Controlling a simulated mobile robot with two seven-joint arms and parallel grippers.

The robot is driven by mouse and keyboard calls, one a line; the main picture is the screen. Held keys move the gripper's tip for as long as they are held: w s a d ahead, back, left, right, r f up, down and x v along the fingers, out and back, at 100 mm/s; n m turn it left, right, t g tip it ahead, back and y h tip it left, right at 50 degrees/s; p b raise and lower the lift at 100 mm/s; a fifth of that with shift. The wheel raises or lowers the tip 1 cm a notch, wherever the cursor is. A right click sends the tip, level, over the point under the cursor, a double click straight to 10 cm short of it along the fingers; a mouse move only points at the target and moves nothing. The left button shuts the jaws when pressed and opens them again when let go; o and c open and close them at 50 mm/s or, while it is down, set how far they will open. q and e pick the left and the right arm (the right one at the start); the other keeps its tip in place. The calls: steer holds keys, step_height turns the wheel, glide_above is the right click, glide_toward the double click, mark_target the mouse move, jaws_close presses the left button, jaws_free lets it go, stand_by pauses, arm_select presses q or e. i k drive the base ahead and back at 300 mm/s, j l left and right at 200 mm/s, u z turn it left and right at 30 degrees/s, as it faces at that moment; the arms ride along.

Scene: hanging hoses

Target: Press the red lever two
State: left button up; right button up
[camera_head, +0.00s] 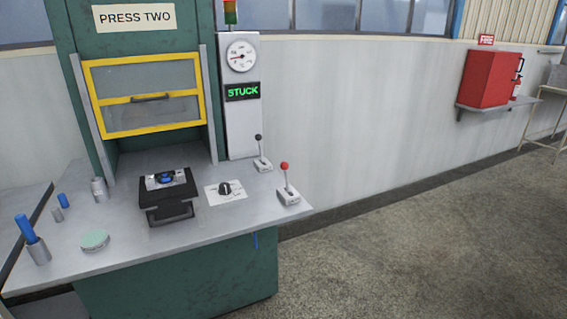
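The red lever (286,181) is a thin rod with a red ball on top. It rises from a white base at the front right corner of the press bench and leans slightly. A similar lever with a black ball (260,152) stands behind it to the left. The green press (88,120) carries a sign (134,17) reading "PRESS TWO". Its display (242,92) reads "STUCK" in green letters. Neither of my grippers is in view.
A yellow-framed guard (147,96) is on the press. A red box (490,78) is at the right wall. The floor at right is clear.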

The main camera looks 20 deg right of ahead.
mark_target(285, 165)
steer(key=i+l+u, duration=0.1)
steer(key=i+l, duration=0.25)
steer(key=i+l+u, duration=0.1)
steer(key=i+l, duration=0.25)
steer(key=l, duration=0.15)
steer(key=i+l+u, duration=0.15)
steer(key=i+l, duration=0.2)
steer(key=l, duration=0.15)
steer(key=i+l+u, duration=0.1)
steer(key=i+l, duration=0.2)
steer(key=l, duration=0.2)
